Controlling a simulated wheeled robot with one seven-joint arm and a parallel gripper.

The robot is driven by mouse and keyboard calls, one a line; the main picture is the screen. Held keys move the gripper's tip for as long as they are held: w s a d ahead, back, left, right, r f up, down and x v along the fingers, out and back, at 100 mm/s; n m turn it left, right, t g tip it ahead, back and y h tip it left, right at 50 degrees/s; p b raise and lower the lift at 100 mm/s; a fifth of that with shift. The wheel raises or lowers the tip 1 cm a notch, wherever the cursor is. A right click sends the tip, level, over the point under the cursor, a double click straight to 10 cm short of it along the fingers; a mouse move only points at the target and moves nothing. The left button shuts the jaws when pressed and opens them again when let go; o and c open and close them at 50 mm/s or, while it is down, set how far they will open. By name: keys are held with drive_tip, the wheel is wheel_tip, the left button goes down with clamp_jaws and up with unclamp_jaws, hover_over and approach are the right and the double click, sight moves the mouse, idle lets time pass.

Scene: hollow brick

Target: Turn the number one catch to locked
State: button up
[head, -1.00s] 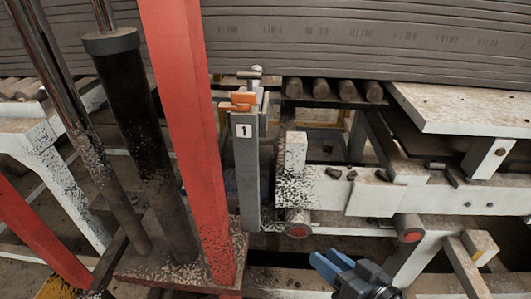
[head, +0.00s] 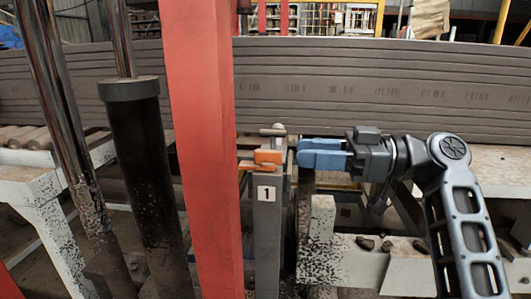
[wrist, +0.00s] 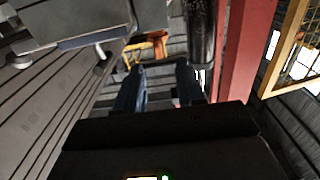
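The number one catch is an orange lever (head: 267,157) at the top of a grey post (head: 267,225) with a white "1" label (head: 266,193). A grey metal knob (head: 272,131) sits just above the lever. My gripper (head: 300,152) points left, with its blue fingertips just right of the lever at about its height. In the wrist view my gripper (wrist: 160,66) has its two fingers apart with nothing between them. The orange lever (wrist: 156,38) shows beyond the fingertips, and a gap seems to remain. I cannot tell whether the catch is locked.
A red upright beam (head: 200,150) stands close left of the post, with a dark cylinder (head: 150,180) beyond it. A long stack of grey slabs (head: 370,85) runs behind. A worn white frame (head: 360,262) lies below my arm.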

sight(268, 150)
drive_tip(key=shift+w+a+p, duration=0.15)
drive_tip(key=shift+a+p, duration=0.55)
drive_tip(key=shift+a, duration=3.15)
clamp_jaws()
